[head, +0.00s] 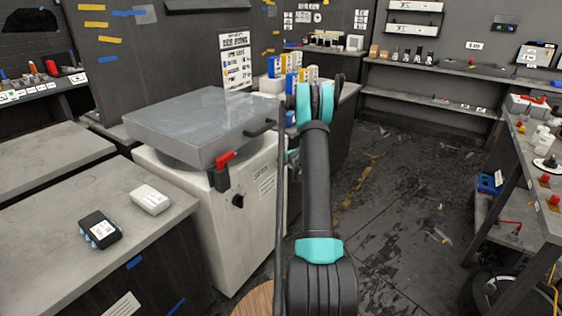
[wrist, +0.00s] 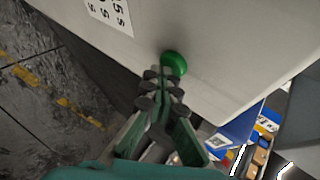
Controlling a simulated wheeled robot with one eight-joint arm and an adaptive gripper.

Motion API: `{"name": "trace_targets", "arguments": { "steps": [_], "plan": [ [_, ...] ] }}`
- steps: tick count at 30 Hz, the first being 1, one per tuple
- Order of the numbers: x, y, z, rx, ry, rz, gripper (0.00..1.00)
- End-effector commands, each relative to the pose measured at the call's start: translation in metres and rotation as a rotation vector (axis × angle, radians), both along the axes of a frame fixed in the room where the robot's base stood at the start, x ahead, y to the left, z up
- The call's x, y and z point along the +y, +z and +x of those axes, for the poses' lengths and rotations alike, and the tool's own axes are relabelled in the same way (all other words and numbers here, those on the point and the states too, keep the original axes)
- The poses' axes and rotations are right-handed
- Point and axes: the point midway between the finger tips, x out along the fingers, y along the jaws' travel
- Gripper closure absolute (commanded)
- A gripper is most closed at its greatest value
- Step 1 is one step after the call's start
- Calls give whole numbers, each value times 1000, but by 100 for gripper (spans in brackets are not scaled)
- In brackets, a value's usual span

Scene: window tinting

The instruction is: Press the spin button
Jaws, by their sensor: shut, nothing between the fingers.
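A round green button (wrist: 174,62) sticks out from the pale side panel of the machine (wrist: 225,50) in the wrist view. No label naming it shows. My gripper (wrist: 160,75) is shut and empty, with its dark fingertips right at the button's lower left edge. I cannot tell whether they touch it. In the head view the white machine (head: 170,215) stands left of my arm, with a clear grey lid on top. The button is out of sight there, and my gripper is hidden behind my arm.
The machine's lid (head: 200,125) has a dark handle. A red lever (head: 225,160) and black knob (head: 238,201) are on its near side. Blue and yellow boxes (head: 290,75) stand on a counter behind. The floor (head: 390,220) to the right is open.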

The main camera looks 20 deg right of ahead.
Motion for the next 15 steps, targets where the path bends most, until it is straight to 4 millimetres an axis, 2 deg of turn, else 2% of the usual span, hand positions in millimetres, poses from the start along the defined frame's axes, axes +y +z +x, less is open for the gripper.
{"name": "trace_targets", "arguments": {
  "steps": [8, 15],
  "plan": [
    [-1, 0, -1, 0, 1, 1, 100],
    [-7, 0, -10, 0, 1, 1, 100]
  ]
}}
